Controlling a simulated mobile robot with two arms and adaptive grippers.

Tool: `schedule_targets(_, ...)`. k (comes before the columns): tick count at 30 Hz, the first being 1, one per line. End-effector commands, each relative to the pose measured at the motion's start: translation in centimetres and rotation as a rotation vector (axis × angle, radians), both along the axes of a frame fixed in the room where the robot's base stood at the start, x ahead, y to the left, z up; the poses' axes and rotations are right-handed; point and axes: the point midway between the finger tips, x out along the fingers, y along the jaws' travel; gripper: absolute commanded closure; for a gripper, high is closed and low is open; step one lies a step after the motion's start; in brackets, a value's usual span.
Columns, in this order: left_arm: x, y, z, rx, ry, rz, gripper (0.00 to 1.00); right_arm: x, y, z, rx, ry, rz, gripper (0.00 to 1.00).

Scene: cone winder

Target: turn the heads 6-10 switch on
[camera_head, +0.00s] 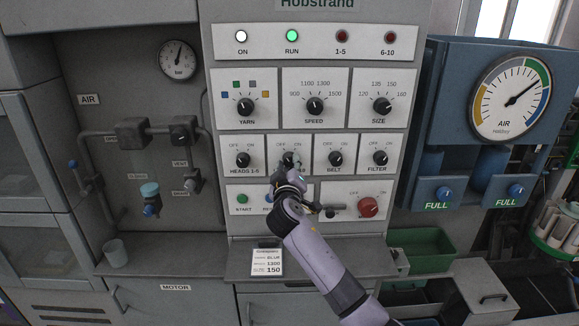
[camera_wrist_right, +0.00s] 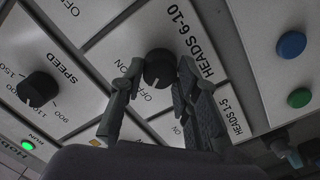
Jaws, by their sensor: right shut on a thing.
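The HEADS 6-10 switch is a black rotary knob (camera_head: 291,158) on a white plate of the panel, between the HEADS 1-5 and BELT knobs. In the right wrist view the knob (camera_wrist_right: 158,66) sits between the two fingers, with its OFF and ON marks beside it. My right gripper (camera_head: 288,169) reaches up from below and is shut on this knob; it also shows in the right wrist view (camera_wrist_right: 158,78). The fingers hide part of the knob, and I cannot tell where its pointer stands. My left gripper is not in view.
The HEADS 1-5 knob (camera_head: 243,160) and BELT knob (camera_head: 335,159) are close on either side. Below are a green START button (camera_head: 242,199) and a red knob (camera_head: 368,207). The RUN lamp (camera_head: 292,36) is green; the 6-10 lamp (camera_head: 389,37) is dark red.

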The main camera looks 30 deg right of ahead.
Motion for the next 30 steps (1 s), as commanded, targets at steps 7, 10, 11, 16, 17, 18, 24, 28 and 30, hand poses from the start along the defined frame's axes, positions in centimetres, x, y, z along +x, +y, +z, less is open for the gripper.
schedule_targets(7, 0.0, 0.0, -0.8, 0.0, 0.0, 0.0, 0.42, 0.0, 0.1, -0.3, 0.039, -0.023, 0.001, 0.99)
schedule_targets(10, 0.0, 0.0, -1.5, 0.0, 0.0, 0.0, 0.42, 0.0, 0.1, -0.4, 0.08, -0.048, 0.002, 0.99)
schedule_targets(11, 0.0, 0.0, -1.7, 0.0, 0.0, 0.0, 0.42, 0.0, 0.1, -0.4, 0.096, -0.057, 0.002, 0.99)
schedule_targets(16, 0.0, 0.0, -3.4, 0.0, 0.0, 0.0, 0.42, 0.0, 0.1, -0.5, 0.207, -0.125, 0.001, 0.99)
schedule_targets(17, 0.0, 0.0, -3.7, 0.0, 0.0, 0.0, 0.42, 0.0, 0.1, -0.5, 0.23, -0.14, 0.001, 0.99)
schedule_targets(18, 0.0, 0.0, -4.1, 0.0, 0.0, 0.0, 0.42, 0.0, 0.1, -0.5, 0.261, -0.16, 0.001, 0.99)
schedule_targets(24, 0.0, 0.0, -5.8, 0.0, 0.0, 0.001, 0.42, 0.0, 0.2, -0.4, 0.424, -0.259, 0.002, 0.99)
schedule_targets(28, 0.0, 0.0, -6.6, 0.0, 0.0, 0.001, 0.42, 0.0, 0.2, -0.3, 0.528, -0.323, 0.002, 0.99)
schedule_targets(30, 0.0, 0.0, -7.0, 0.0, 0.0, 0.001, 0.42, 0.0, 0.1, -0.3, 0.582, -0.356, 0.002, 0.99)
